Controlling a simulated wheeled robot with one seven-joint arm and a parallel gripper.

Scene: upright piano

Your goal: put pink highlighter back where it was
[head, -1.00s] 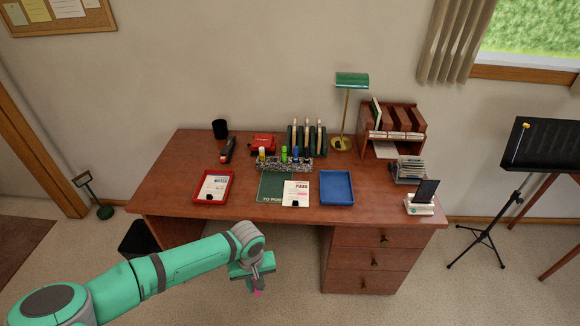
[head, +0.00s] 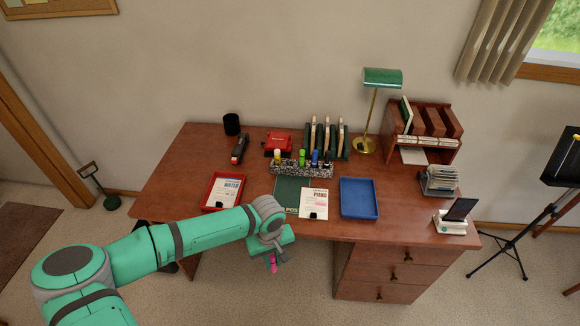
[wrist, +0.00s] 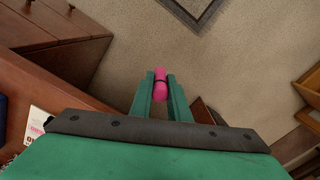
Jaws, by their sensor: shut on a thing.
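My gripper (head: 272,262) is shut on the pink highlighter (wrist: 160,84), which sticks out past the fingertips in the wrist view. In the head view the pink highlighter (head: 273,266) hangs below my gripper, in front of the desk's front edge and over the open knee space. On the desk, a speckled holder (head: 290,168) carries several highlighters upright: a yellow one (head: 277,156), a green one (head: 302,157) and blue ones (head: 315,157). I cannot make out clearly from here which slots of the holder are empty.
A red tray (head: 208,204) with a card, a green mat (head: 288,190) and a blue tray (head: 359,198) lie in front of the holder. A green lamp (head: 383,77), upright dividers (head: 340,140) and a wooden sorter (head: 450,150) stand behind.

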